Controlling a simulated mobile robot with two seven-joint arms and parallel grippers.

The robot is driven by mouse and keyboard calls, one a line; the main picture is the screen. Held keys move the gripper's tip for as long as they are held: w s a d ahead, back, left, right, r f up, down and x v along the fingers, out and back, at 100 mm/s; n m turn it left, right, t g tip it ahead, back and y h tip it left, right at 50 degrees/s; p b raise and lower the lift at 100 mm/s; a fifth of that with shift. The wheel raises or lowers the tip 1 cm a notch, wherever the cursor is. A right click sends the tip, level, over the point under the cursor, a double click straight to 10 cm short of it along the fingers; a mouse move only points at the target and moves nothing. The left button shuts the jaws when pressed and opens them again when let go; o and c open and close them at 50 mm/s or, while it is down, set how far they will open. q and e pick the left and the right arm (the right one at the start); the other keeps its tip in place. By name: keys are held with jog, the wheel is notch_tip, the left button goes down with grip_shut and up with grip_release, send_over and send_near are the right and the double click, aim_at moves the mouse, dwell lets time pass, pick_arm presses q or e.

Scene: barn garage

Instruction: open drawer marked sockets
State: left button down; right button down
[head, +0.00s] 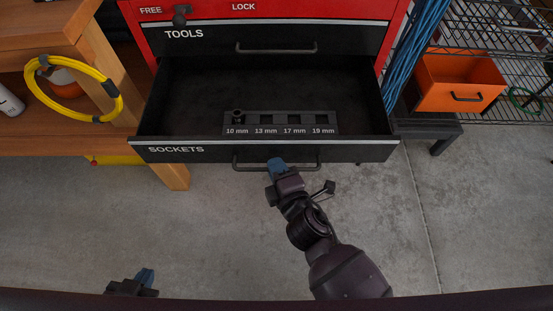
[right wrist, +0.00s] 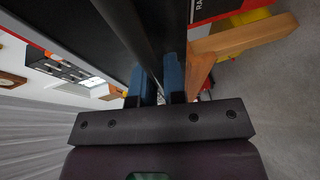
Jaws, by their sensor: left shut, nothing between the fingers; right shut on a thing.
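The drawer marked SOCKETS (head: 350,149) is pulled well out of the red cabinet. Inside it lies a dark socket rail (head: 280,122) labelled 10, 13, 17 and 19 mm, with one socket (head: 238,115) standing at the 10 mm place. My right gripper (head: 277,165) is at the front of this drawer, shut on its handle (head: 305,167). In the right wrist view the blue fingers (right wrist: 158,80) are on either side of the dark handle bar (right wrist: 130,40). My left gripper (head: 145,278) is low at the left, shut and empty, away from the drawer.
The TOOLS drawer (head: 350,38) above is closed, below a FREE/LOCK knob (head: 181,15). A wooden bench (head: 165,130) with a coiled yellow hose (head: 85,118) stands at left. Blue cables (head: 410,55) and an orange bin (head: 455,83) are at right. The concrete floor in front is clear.

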pick_arm(q)
jog(key=shift+w+r, duration=0.1)
jog(key=shift+w, duration=0.05)
pick_arm(e)
jog(key=shift+s, duration=0.75)
pick_arm(q)
jog(key=shift+w, duration=0.1)
pick_arm(e)
jog(key=c, duration=1.2)
grip_release()
pick_arm(q)
jog(key=shift+r, duration=0.1)
jog(key=shift+s+a+n+p, duration=0.15)
jog(key=shift+s+n+p, duration=0.2)
jog(key=shift+p, duration=0.45)
pick_arm(e)
jog(key=v, duration=1)
jog(key=shift+s+d, duration=0.2)
jog(key=shift+s, duration=0.15)
pick_arm(q)
jog(key=shift+r, duration=0.1)
pick_arm(e)
jog(key=shift+r, duration=0.1)
